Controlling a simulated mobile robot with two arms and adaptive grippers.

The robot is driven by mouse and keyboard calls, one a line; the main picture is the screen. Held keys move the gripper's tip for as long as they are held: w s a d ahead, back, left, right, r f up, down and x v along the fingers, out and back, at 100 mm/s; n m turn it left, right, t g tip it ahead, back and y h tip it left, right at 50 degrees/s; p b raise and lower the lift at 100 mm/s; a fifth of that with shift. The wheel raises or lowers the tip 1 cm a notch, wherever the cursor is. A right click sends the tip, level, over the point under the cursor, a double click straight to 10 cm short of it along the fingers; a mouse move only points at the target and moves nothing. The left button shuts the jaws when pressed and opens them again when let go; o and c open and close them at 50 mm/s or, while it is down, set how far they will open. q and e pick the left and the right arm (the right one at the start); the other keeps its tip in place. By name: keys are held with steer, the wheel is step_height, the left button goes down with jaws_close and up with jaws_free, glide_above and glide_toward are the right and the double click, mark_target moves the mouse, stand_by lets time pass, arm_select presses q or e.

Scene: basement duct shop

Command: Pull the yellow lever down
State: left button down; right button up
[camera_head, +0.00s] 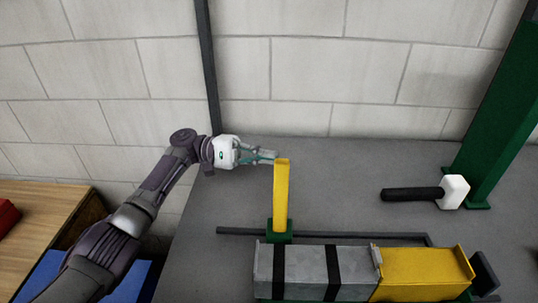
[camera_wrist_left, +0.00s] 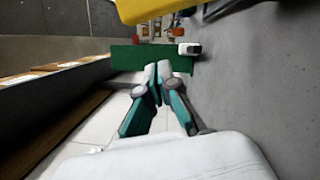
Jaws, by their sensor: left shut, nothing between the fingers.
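The yellow lever (camera_head: 281,197) stands upright from a small green base (camera_head: 279,233) on the grey bench. My left gripper (camera_head: 271,157) comes in from the left. Its fingertips are at the height of the lever's top, by its left side in the picture. I cannot tell whether they touch it. In the left wrist view, the fingers (camera_wrist_left: 158,72) are together with nothing between them, and a yellow part (camera_wrist_left: 150,8), likely the lever, crosses the top edge. My right gripper is not in view.
A grey metal duct piece (camera_head: 306,270) and a yellow block (camera_head: 424,273) lie in front of the lever. A mallet with a white head (camera_head: 454,192) lies to the right, near a green post (camera_head: 497,120). A dark bar (camera_head: 340,236) runs behind the duct.

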mark_target(281, 199)
arm_select(q)
steer(key=s, duration=0.1)
steer(key=s+r+p, duration=0.1)
steer(key=s+d+p, duration=0.1)
steer(key=s, duration=0.1)
steer(key=shift+r, duration=0.15)
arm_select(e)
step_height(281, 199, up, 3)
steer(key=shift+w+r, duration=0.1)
arm_select(q)
steer(key=shift+s+a, duration=0.1)
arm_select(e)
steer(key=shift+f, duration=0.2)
